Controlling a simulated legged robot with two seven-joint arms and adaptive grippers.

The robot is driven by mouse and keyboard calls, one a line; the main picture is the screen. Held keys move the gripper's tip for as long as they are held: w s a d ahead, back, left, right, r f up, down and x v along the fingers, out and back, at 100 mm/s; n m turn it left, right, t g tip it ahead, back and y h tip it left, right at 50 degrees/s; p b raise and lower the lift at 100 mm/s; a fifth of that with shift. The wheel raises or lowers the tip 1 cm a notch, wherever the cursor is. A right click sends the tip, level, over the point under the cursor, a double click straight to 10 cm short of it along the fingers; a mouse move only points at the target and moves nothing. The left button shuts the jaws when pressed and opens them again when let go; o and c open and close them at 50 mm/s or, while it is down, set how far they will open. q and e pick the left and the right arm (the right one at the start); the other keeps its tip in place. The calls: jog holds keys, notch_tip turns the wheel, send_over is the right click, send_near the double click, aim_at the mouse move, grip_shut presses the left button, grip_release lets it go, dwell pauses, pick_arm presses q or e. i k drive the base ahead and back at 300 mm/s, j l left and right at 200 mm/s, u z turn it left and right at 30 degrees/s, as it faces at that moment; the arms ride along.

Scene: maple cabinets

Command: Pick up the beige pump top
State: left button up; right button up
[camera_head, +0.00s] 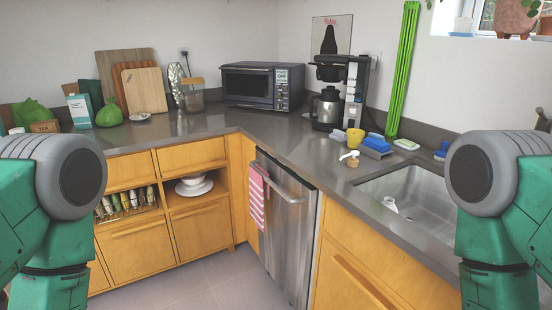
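The beige pump top (350,157) lies on the grey countertop (318,152), left of the sink and in front of a yellow cup (355,138). It is small, with a spout that seems to point to the left. Nothing of mine touches it. Only green and grey upper parts of my two arms show, at the left and right edges. Neither gripper is in view.
The sink (425,195) holds a small white item (390,204). Blue sponges (376,142) and a coffee maker (345,90) stand behind the pump top. A dishwasher (285,225) with a striped towel (257,195) is below the counter. The counter's front left is clear.

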aim_at(353, 163)
jog(key=i+j+z, duration=0.15)
jog(key=i+j, duration=0.2)
jog(key=i+j+z, duration=0.1)
jog(key=i+j, duration=0.2)
jog(key=j, duration=0.15)
